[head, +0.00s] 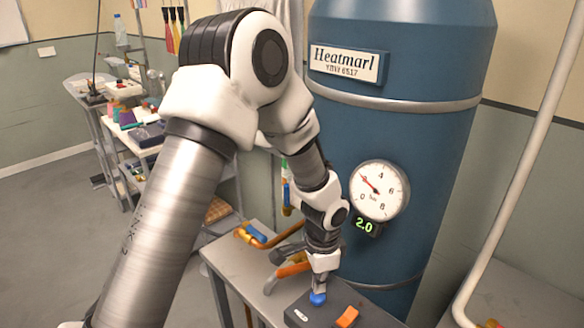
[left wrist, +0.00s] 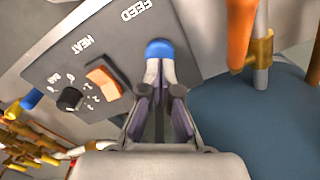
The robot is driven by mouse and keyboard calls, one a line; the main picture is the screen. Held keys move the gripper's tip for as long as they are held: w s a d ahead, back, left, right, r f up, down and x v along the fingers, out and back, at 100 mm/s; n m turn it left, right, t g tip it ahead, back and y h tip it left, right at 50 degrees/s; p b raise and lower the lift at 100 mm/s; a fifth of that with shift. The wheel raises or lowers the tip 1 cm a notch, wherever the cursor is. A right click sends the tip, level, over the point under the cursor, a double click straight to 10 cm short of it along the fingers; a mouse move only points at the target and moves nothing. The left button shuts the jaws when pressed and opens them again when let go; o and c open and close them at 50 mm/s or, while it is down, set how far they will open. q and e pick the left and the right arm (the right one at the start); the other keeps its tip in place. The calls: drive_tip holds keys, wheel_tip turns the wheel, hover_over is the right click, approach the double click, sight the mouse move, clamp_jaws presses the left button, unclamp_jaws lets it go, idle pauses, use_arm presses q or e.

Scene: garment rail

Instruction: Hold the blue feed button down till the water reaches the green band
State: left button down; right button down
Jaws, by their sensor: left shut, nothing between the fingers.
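The blue feed button (head: 317,298) sits on a dark control box (head: 298,311) in front of the boiler. In the left wrist view the button (left wrist: 159,48) is beside the word FEED. My left gripper (head: 319,287) is shut, pointing down, with its fingertips (left wrist: 160,77) at the button. They appear to touch it; I cannot tell how far it is pressed. A round white gauge (head: 379,190) on the blue boiler (head: 408,140) has its needle toward the upper left, and a green display (head: 364,226) below reads 2.0. I make out no green band. My right gripper is not in view.
An orange HEAT rocker (head: 347,316) stands close to the button, with a black knob (left wrist: 69,98) beyond it. Copper pipes (head: 262,237) lie behind the box. A pale pipe (head: 512,165) runs down at the right. A cluttered cart (head: 130,125) stands at the back left.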

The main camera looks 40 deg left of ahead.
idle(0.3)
use_arm(q)
drive_tip(key=shift+f+b, duration=0.55)
drive_tip(key=shift+f, duration=0.85)
idle(3.9)
wheel_tip(320, 180, up, 10)
drive_tip(key=p, duration=0.9)
drive_tip(key=shift+p, duration=0.35)
